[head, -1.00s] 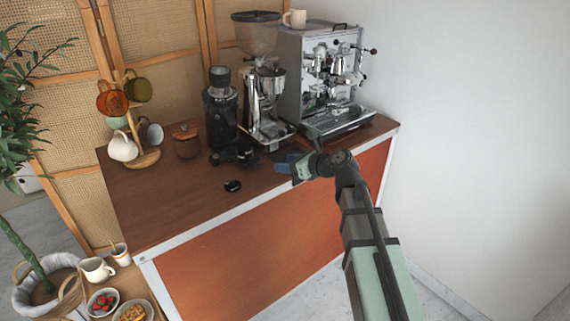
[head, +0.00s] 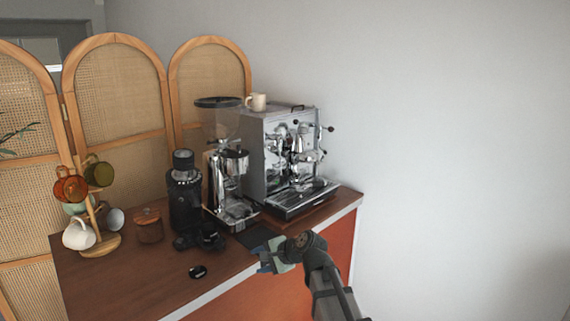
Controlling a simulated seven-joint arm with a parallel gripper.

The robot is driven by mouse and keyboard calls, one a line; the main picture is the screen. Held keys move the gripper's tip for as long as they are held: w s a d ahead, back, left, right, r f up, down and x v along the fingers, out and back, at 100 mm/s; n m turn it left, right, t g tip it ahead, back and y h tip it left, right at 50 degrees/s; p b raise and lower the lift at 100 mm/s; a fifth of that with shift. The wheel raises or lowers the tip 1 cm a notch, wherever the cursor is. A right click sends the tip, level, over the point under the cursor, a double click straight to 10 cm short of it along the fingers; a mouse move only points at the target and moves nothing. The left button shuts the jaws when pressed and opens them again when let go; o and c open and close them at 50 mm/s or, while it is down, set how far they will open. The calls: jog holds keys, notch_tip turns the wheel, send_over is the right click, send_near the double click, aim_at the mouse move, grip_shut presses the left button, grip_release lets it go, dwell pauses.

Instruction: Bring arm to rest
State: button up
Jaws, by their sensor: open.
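My gripper (head: 266,261) is above the front edge of the wooden counter (head: 125,285), in front of the grinder and the espresso machine. Its jaws are small and partly turned away in this view. I see nothing held in it. My arm comes up from the lower right of the picture.
The espresso machine (head: 255,160) with a cream cup (head: 256,102) on top stands at the back right. A grinder (head: 221,170), a black grinder (head: 185,200), a lidded wooden jar (head: 149,226) and a mug tree (head: 102,240) stand to the left. A small black disc (head: 198,272) lies near the front.

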jog(key=s+d+f+n+g+h, duration=0.2)
jog(key=s+d+f+n+h, duration=0.25)
jog(key=f, duration=0.65)
jog(key=s+d+f+n+g+h, duration=0.1)
jog(key=s+d+f+n+g, duration=0.15)
jog(key=s+d+f, duration=0.65)
jog(key=s+d+f+n+g+h, duration=0.1)
jog(key=s+d+f+n+h, duration=0.2)
jog(key=f, duration=0.9)
jog(key=s+d+f+g, duration=0.2)
jog(key=s+f, duration=0.5)
jog(key=s, duration=0.3)
jog(key=s+d+f+g, duration=0.2)
jog(key=s+f, duration=0.4)
jog(key=s, duration=0.4)
jog(key=s+d+f+g, duration=0.3)
jog(key=s+f, duration=0.4)
jog(key=s, duration=0.4)
jog(key=shift+d+f+h, duration=0.3)
jog(key=shift+d+h, duration=0.05)
